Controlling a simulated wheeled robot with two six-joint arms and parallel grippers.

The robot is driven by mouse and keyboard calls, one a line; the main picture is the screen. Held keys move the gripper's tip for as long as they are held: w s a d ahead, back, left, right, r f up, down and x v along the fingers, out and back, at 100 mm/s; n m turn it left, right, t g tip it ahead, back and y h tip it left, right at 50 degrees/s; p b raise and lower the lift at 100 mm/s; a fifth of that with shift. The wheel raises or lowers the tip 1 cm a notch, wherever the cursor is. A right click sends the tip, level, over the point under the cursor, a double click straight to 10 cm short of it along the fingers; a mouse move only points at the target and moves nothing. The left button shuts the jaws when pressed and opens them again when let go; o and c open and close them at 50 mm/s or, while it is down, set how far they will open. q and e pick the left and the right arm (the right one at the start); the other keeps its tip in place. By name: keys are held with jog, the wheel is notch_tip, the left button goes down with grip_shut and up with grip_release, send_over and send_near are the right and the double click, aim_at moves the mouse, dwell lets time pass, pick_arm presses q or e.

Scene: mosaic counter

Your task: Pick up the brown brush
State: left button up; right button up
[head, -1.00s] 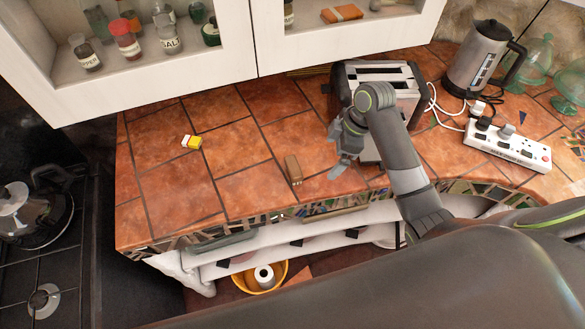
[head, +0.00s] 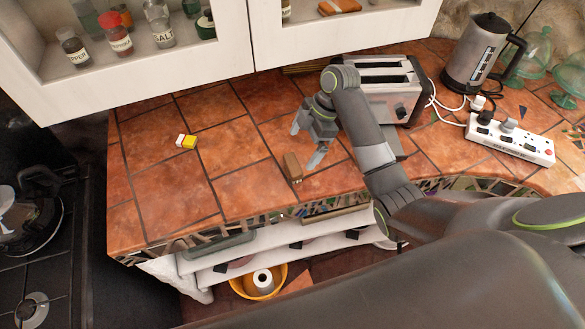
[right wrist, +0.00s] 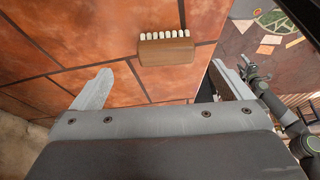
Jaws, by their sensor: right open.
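The brown brush (head: 292,167) lies on the tiled counter near its front edge in the head view. In the right wrist view the brush (right wrist: 166,49) shows a brown wooden block with a row of pale bristles along one side. My right gripper (head: 306,147) is open and empty, just above and to the right of the brush in the head view. In the right wrist view its two fingers (right wrist: 163,82) are spread wide, with the brush beyond them, between their lines and not touched. My left gripper is not in view.
A toaster (head: 379,84) stands behind my right arm. A kettle (head: 475,55) and a white power strip (head: 510,141) are at the right. A small yellow-and-white item (head: 186,141) lies at the left. White cabinets (head: 165,69) overhang the counter's back.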

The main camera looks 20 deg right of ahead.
aim_at(294, 163)
jog(key=shift+x, duration=1.15)
jog(key=a+f+p, duration=0.1)
jog(key=s+a+f+p, duration=0.1)
jog(key=f, duration=0.1)
jog(key=shift+f+p, duration=0.2)
jog(key=shift+p, duration=0.15)
jog(key=shift+a+f, duration=0.25)
jog(key=shift+f, duration=0.4)
jog(key=shift+c, duration=0.2)
jog(key=c, duration=1.1)
